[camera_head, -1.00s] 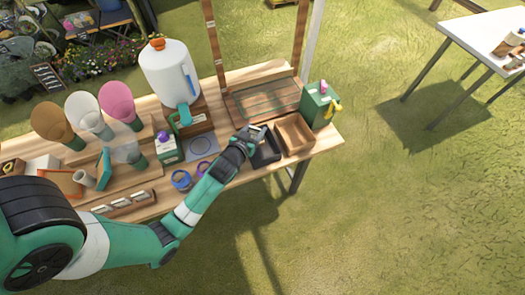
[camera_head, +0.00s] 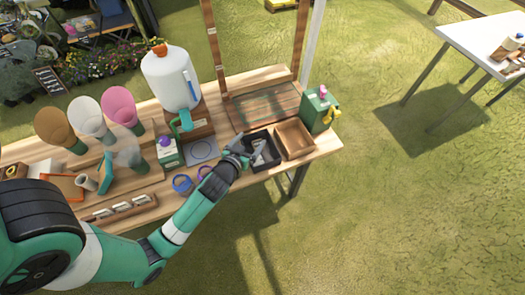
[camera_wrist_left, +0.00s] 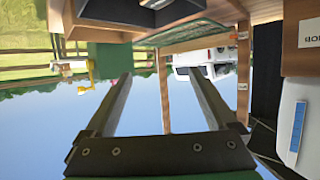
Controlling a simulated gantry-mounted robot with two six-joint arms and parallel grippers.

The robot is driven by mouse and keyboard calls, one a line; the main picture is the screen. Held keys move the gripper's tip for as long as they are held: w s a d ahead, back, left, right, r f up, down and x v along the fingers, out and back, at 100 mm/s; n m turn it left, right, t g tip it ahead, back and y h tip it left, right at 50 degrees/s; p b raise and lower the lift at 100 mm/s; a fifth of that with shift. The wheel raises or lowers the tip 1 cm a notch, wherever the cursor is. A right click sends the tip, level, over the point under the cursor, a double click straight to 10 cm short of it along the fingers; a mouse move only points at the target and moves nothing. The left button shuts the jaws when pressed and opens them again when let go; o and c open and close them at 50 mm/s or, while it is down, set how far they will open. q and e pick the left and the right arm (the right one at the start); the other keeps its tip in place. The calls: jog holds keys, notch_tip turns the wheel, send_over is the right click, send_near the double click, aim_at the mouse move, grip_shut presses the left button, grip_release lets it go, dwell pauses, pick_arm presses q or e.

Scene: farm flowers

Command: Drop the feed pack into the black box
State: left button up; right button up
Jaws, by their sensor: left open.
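The black box (camera_head: 251,136) stands on the wooden table, left of a brown wooden box. A small pale grey pack (camera_head: 260,152), which looks like the feed pack, lies inside it, tilted against a wall. My left gripper (camera_head: 239,150) is open beside the black box's left side, apart from the pack. In the left wrist view both fingers (camera_wrist_left: 160,76) are spread with nothing between them. A dark box edge (camera_wrist_left: 105,12) with a whitish item shows at the top of that view. My right gripper is not in view.
The brown wooden box (camera_head: 295,138) and a green container with a yellow tap (camera_head: 318,110) stand to the right. A large white jug (camera_head: 170,80) stands behind on the left. Blue and purple rings (camera_head: 182,183) lie near my left arm. The grass in front is clear.

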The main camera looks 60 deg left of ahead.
pick_arm(q)
jog(key=v, duration=0.6)
jog(key=shift+s+d, duration=0.2)
jog(key=shift+s, duration=0.05)
jog(key=shift+r, duration=0.15)
